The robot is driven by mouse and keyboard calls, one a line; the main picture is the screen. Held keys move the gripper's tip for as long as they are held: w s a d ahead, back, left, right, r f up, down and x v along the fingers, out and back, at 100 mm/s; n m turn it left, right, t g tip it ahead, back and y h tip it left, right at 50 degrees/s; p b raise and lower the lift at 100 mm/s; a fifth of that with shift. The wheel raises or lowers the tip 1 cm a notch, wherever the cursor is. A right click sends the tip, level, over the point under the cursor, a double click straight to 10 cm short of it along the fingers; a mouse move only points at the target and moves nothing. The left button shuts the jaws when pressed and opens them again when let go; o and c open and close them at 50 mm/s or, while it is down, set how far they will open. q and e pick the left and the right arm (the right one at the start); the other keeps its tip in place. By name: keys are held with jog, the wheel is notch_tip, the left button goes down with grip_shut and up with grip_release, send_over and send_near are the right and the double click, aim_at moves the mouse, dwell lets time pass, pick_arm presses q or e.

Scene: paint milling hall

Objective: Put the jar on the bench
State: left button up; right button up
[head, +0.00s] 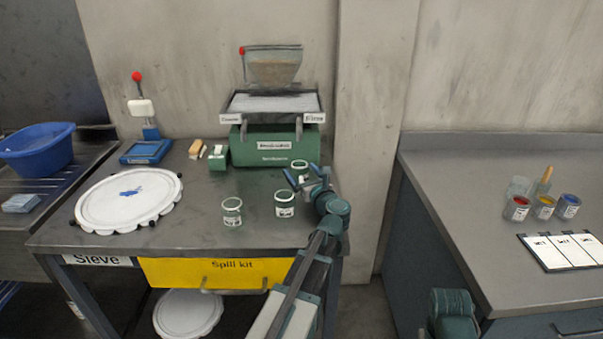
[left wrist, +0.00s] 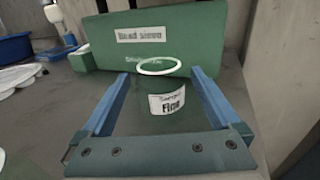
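A clear glass jar (head: 300,168) with a white rim stands upright on the left worktop (head: 190,232), in front of the green machine. In the left wrist view this jar (left wrist: 160,82) has a white label reading "Fine". My left gripper (head: 303,178) is open, its blue fingers on either side of the jar with a gap showing at each side. Two similar labelled jars stand nearer the front edge, one in the middle (head: 285,205) and one to its left (head: 232,212). A grey bench (head: 460,215) stands on the right. My right gripper is out of view.
The green machine (head: 275,148) carries a tray and hopper. A round white sieve lid (head: 128,200) lies on the left. The bench holds small paint pots (head: 544,206) and white cards (head: 562,251); its left part is clear. A gap separates the two surfaces.

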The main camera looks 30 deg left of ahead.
pick_arm(q)
jog(key=shift+r, duration=0.1)
jog(key=shift+s+d+r, duration=0.1)
jog(key=shift+r, duration=0.05)
jog(key=v, duration=1.1)
jog(key=shift+s+d, duration=0.2)
jog(key=shift+d, duration=0.1)
